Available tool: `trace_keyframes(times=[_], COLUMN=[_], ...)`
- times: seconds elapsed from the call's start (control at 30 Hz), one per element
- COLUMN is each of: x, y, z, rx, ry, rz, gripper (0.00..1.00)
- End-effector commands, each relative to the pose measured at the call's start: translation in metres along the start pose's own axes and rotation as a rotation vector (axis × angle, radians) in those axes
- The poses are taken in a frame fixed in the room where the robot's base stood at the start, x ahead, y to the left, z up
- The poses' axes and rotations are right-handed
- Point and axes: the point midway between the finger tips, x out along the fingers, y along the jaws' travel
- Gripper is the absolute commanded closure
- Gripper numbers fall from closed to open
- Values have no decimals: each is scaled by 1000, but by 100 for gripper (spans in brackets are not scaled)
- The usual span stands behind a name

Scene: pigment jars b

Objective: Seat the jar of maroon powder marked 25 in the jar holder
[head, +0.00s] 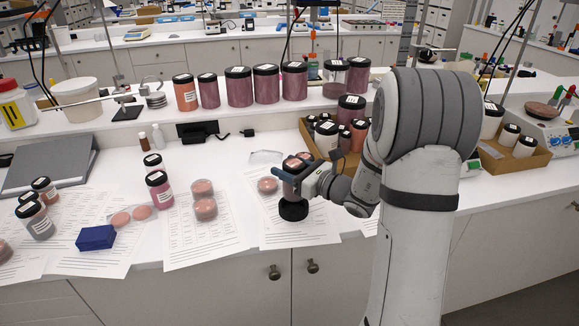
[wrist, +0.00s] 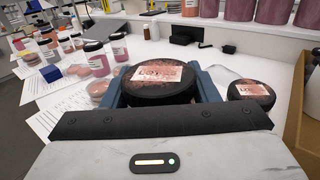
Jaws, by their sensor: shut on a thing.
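My gripper (head: 302,181) is shut on a jar with a black lid and dark pinkish-maroon contents (head: 289,187). In the wrist view the jar's lid (wrist: 158,84) sits between the two blue fingers, and it carries a reddish label whose number I cannot read. The jar looks upright. A round black piece (head: 293,211), which looks like the jar holder, shows directly below the held jar on a printed sheet. I cannot tell whether the jar rests in it or hangs just above it. The holder is hidden in the wrist view.
Another black-lidded jar (wrist: 252,93) stands close on the right in the wrist view. A cardboard box of jars (head: 309,136) is behind my gripper.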

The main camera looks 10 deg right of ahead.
Motion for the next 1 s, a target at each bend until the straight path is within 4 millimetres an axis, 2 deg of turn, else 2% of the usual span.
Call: trace_keyframes(times=[0.03, 0.23, 1.0], x=[0, 0, 0], y=[0, 0, 0], z=[-10, -21, -22], rx=[0, 0, -1], ry=[-1, -1, -1], rz=[0, 0, 0], gripper=[73, 73, 73])
